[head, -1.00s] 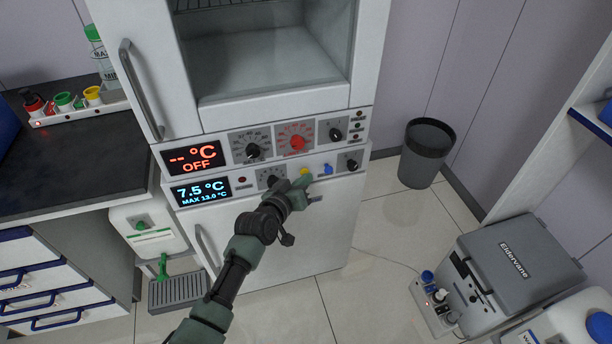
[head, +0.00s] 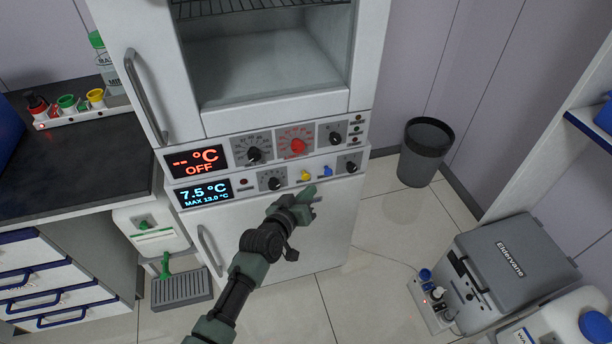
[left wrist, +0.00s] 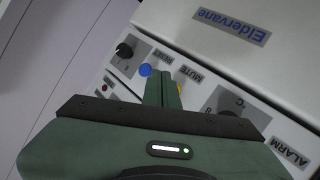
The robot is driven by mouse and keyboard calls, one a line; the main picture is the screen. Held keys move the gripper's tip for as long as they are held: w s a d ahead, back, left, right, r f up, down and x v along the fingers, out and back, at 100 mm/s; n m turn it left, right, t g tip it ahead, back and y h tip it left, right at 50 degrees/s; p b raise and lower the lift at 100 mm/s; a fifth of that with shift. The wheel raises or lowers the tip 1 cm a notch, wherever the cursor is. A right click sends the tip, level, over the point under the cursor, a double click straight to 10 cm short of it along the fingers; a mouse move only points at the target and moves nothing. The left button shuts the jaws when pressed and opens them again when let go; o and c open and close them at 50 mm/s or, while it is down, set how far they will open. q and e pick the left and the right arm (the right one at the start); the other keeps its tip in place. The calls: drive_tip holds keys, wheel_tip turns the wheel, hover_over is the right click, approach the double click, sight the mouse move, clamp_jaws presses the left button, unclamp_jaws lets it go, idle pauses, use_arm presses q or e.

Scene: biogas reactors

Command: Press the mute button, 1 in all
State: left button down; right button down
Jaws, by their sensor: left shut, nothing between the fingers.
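The mute button is the yellow button (head: 305,176) on the lower control strip of the white cabinet. In the left wrist view, part of the yellow button (left wrist: 181,88) shows beside my fingers, near the MUTE label (left wrist: 190,73). My left gripper (head: 309,191) is shut and empty, with its fingertips just below and in front of the strip, between the yellow and blue buttons. In the left wrist view, the shut fingers (left wrist: 163,88) partly cover the yellow button; I cannot tell whether they touch the panel. My right gripper is not in view.
The blue button (head: 328,171), by the RESET label, sits right of the yellow one. Dark knobs flank them. The lower display (head: 204,193) reads 7.5 °C. A cabinet handle (head: 209,250) is left of my arm. A bin (head: 426,155) stands right, with open floor in front.

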use_arm(q)
drive_tip(key=s+p, duration=0.1)
drive_tip(key=s+d, duration=0.1)
drive_tip(key=s, duration=0.1)
drive_tip(key=shift+s+d+r+p, duration=0.1)
drive_tip(key=shift+s+p, duration=0.2)
drive_tip(key=shift+p, duration=0.05)
idle(0.5)
drive_tip(key=s+a+f+g+y, duration=0.15)
drive_tip(key=s+a+f, duration=0.25)
drive_tip(key=s+f, duration=0.4)
drive_tip(key=s+a+f+m+g+y, duration=0.1)
drive_tip(key=s+a+f+g, duration=0.2)
drive_tip(key=s+f, duration=0.55)
drive_tip(key=s+a+f+g+y, duration=0.15)
drive_tip(key=s+a+f, duration=0.25)
drive_tip(key=f, duration=0.8)
drive_tip(key=s+a+f+g, duration=0.2)
drive_tip(key=s+a+f, duration=0.2)
drive_tip(key=s, duration=0.6)
drive_tip(key=s+a+f+m+g+y, duration=0.1)
drive_tip(key=s+a+f, duration=0.3)
drive_tip(key=s, duration=0.6)
drive_tip(key=s+a+f+g+y, duration=0.1)
drive_tip(key=s+a+f+g, duration=0.2)
drive_tip(key=s, duration=0.7)
drive_tip(key=shift+s+a+f+m, duration=0.3)
drive_tip(key=shift+a+f+m, duration=0.1)
drive_tip(key=shift+a+f, duration=0.25)
